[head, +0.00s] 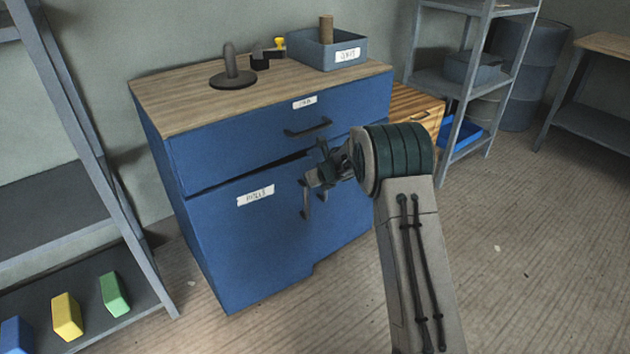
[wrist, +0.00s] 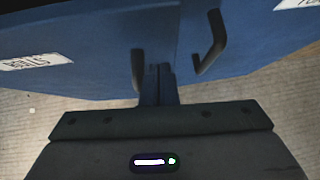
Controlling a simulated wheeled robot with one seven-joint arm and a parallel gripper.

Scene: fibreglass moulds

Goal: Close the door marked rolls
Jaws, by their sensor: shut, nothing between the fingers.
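The door marked rolls (head: 250,240) is the lower left door of a blue cabinet. It stands slightly ajar, with a dark gap above its top edge and a step at the bottom beside the neighbouring door. Its label (head: 255,195) is white, and its upright handle (head: 306,200) is near its right edge. The door also fills the left of the wrist view (wrist: 90,50), with its handle (wrist: 137,70) beside my fingers. My gripper (head: 312,179) is shut and empty, in front of the door's handle edge. Whether the fingertips touch the door I cannot tell.
A drawer (head: 250,145) with a dark handle is above the door. The right-hand door's handle (wrist: 212,42) is close to my gripper. A grey shelf rack (head: 90,130) with coloured blocks stands at left. Another rack (head: 470,80) stands at back right. The floor at right is clear.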

